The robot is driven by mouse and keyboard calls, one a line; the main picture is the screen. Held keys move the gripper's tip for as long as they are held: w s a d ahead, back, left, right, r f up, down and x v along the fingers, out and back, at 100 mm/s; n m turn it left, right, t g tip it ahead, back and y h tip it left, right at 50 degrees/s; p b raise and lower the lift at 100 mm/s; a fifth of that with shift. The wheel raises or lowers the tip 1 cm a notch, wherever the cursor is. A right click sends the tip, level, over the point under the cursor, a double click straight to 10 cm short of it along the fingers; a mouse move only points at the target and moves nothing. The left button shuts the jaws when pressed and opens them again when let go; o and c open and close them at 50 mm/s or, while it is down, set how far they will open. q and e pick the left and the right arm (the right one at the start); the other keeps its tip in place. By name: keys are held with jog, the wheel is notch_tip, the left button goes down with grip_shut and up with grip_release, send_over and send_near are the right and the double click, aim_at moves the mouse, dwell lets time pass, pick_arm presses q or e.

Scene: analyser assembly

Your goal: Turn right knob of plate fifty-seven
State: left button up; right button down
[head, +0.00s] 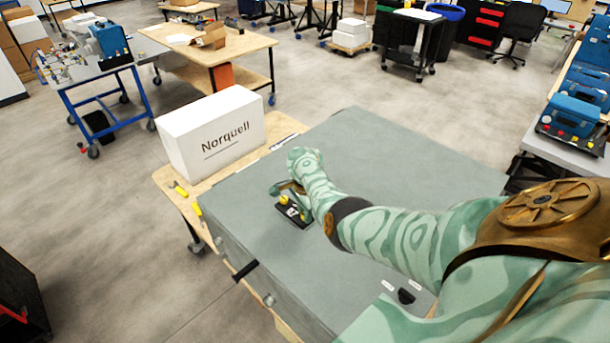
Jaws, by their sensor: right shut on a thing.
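A small black plate (291,213) lies on the grey top of the large case, with a pale label too small to read. A yellow knob (284,199) shows on its left part. My right arm reaches in from the right and bends down at the plate. My right gripper (293,190) is low over the plate and shut on a knob at its right side. My forearm and hand hide that knob and the fingertips, so its angle cannot be seen. My left gripper is not in view.
A white box marked Norquell (213,131) stands on the wooden bench (284,126) behind the case. Yellow-handled tools (180,188) lie at the bench's left edge. The grey case top (370,140) is clear behind my arm. A black handle (246,270) sticks out at the front.

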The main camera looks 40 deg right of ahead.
jog(key=m, duration=0.5)
jog(key=shift+w+r+m, duration=0.1)
jog(key=shift+w+m, duration=0.05)
jog(key=shift+m, duration=0.15)
jog(key=m, duration=0.5)
jog(key=shift+m, duration=0.4)
jog(key=c, duration=1.2)
grip_release()
jog(key=shift+r, duration=0.1)
